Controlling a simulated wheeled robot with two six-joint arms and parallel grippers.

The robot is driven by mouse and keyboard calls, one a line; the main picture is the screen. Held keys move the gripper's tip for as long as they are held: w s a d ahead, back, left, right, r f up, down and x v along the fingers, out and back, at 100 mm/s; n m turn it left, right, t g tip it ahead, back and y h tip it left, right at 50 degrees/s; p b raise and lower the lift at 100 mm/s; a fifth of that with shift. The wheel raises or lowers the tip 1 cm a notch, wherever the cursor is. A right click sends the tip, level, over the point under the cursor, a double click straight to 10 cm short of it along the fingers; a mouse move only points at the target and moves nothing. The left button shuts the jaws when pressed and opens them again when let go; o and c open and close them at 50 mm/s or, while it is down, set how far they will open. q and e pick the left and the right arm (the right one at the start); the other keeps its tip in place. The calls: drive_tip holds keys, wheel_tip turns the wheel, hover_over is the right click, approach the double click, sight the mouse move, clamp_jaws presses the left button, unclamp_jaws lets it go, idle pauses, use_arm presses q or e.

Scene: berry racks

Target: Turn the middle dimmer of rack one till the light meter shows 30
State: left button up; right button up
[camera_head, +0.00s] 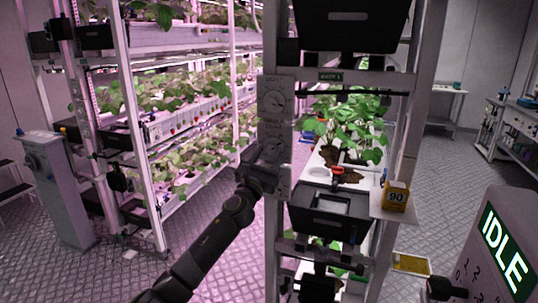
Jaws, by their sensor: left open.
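The near rack has a green label (330,77) on its crossbar, seemingly for rack one, but too small to read surely. Grey dimmer plates run down its left post. The upper dimmer (275,98) shows a round dial. The middle dimmer (273,133) is below it, its lower part hidden by my left gripper. A lower plate (284,182) is mostly covered. My left gripper (266,160) is open in front of the plates, at the middle dimmer's lower part; contact cannot be told. The yellow light meter (396,196) reads 90.
Strawberry plants (345,125) grow in a white trough beside the post, above a black bin (328,212). A grey panel showing IDLE (505,250) stands at the lower right. Another planted rack (135,120) is at left. The floor between the racks is clear.

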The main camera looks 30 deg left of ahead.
use_arm(q)
drive_tip(key=shift+w+r, duration=0.15)
drive_tip(key=shift+w, duration=0.2)
use_arm(e)
drive_tip(key=shift+s+d, duration=0.1)
drive_tip(key=shift+d, duration=0.15)
use_arm(q)
drive_tip(key=c, duration=1)
use_arm(e)
drive_tip(key=shift+d, duration=0.1)
use_arm(q)
drive_tip(key=shift+n, duration=0.4)
